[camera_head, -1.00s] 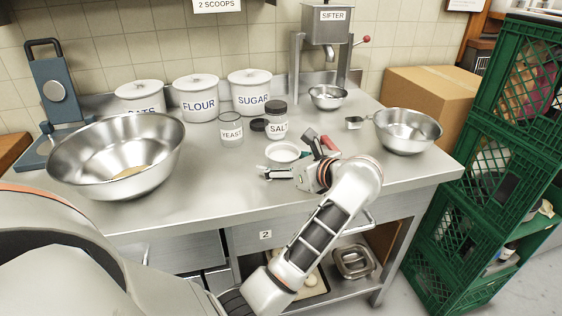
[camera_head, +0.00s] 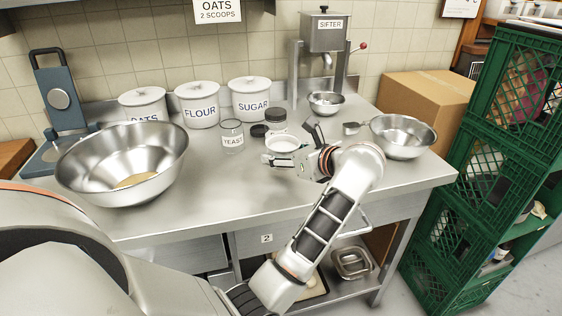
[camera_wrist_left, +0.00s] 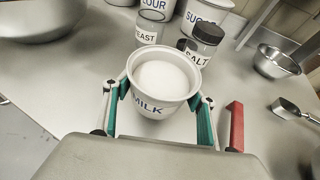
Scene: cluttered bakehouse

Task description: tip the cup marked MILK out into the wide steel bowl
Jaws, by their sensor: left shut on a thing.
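The MILK cup (camera_head: 283,141) is a small white cup; its label and white contents show clearly in the left wrist view (camera_wrist_left: 150,108). My left gripper (camera_head: 288,153) is shut on the cup, with green-padded fingers on either side of it. The cup is upright and appears held a little above the table, in front of the SALT jar (camera_head: 275,115). The wide steel bowl (camera_head: 80,165) stands at the left of the table with some tan stuff in its bottom. My right gripper is not in view.
The YEAST jar (camera_head: 232,136) stands left of the cup, before the FLOUR (camera_head: 197,106) and SUGAR (camera_head: 250,100) canisters. A smaller steel bowl (camera_head: 402,142) and scoop (camera_head: 352,127) lie to the right. A red piece (camera_wrist_left: 236,127) shows beside the gripper. The front tabletop is clear.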

